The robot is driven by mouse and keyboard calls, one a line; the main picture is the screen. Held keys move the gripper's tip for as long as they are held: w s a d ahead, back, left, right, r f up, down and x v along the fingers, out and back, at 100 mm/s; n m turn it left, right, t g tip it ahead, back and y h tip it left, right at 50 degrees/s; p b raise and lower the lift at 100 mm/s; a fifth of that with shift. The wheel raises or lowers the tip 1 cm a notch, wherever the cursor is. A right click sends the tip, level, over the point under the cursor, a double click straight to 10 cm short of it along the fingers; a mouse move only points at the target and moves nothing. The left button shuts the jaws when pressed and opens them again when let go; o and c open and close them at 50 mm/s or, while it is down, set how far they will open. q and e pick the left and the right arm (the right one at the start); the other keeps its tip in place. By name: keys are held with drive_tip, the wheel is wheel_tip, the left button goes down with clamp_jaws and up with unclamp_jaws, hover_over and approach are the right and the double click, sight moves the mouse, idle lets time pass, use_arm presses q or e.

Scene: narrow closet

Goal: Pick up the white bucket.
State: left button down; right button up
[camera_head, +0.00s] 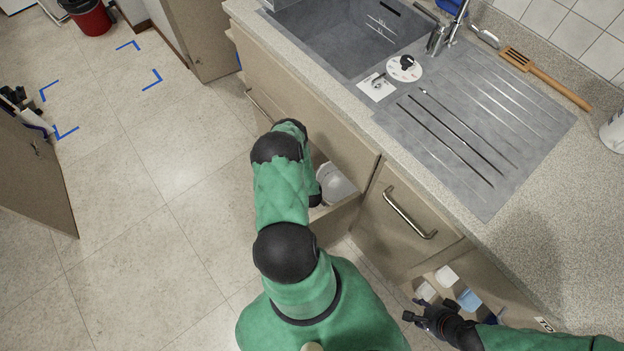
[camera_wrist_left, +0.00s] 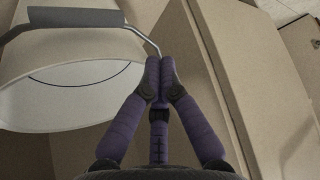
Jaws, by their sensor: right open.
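The white bucket (camera_head: 337,184) is partly in view in the opened space under the counter, half hidden by my left arm. In the left wrist view, the bucket (camera_wrist_left: 60,95) shows its open mouth, with a grey wire handle and a dark grip. My left gripper (camera_wrist_left: 161,68) has its purple fingers together at the right end of the handle wire, and the wire runs in between the tips. In the head view this gripper is hidden behind the arm. My right gripper (camera_head: 416,309) is open and empty, low at the right, away from the bucket.
The counter with the grey sink (camera_head: 350,35) stands above the bucket. A drawer front with a metal handle (camera_head: 410,213) is right of it. Small containers (camera_head: 447,276) lie in an open lower compartment near my right gripper.

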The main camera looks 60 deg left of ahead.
use_arm(q)
drive_tip(key=v, duration=0.8)
drive_tip(key=shift+p, duration=0.35)
drive_tip(key=shift+w+a+r, duration=0.1)
drive_tip(key=shift+a+r, duration=0.05)
